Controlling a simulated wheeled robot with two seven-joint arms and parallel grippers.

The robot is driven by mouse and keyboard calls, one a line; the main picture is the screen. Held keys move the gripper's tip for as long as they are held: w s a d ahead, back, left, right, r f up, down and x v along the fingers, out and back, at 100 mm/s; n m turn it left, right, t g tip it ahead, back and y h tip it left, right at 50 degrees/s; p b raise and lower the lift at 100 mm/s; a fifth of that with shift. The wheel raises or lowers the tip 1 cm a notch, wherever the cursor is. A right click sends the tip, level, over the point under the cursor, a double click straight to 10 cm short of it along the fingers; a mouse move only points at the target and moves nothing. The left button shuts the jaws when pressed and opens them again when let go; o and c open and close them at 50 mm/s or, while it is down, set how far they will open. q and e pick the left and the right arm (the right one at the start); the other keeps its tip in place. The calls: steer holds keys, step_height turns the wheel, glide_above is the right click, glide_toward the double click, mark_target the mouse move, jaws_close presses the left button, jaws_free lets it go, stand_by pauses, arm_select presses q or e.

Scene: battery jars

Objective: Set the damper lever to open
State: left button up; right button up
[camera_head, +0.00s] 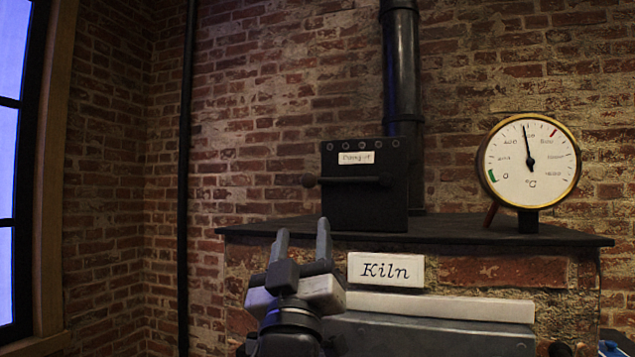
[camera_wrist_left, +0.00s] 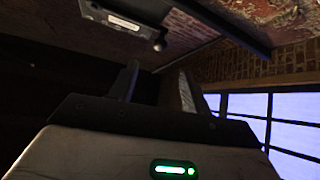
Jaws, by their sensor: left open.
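The damper box (camera_head: 365,213) is a dark metal box with a small white label (camera_head: 357,158), standing on the kiln top. Its dark lever (camera_head: 340,181) lies about level across the front, with a round knob (camera_head: 309,181) sticking out past the left side. In the left wrist view the box (camera_wrist_left: 97,13) and knob (camera_wrist_left: 159,45) show at the top, beyond the fingers. My left gripper (camera_head: 303,228) is open and empty, below the knob in the head view and apart from it. The fingers (camera_wrist_left: 158,72) point toward the knob. My right gripper does not show.
The brick kiln (camera_head: 490,271) has a dark top slab (camera_head: 470,229) with an overhanging edge and a "Kiln" sign (camera_head: 386,270). A round dial gauge (camera_head: 530,185) stands right of the box. A black pipe (camera_head: 402,70) rises behind it. Space left of the knob is clear.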

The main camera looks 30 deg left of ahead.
mark_target(310, 173)
arm_select(q)
steer(key=p+x, duration=0.4)
steer(key=x, duration=1)
steer(key=shift+r+p, duration=0.2)
steer(key=shift+p, duration=0.2)
steer(key=shift+w+a+r, duration=0.25)
steer(key=shift+w+r, duration=0.05)
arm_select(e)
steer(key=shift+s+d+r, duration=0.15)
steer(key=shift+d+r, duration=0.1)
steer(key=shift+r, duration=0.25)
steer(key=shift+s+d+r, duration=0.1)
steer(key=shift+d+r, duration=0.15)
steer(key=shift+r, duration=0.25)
arm_select(q)
jaws_close()
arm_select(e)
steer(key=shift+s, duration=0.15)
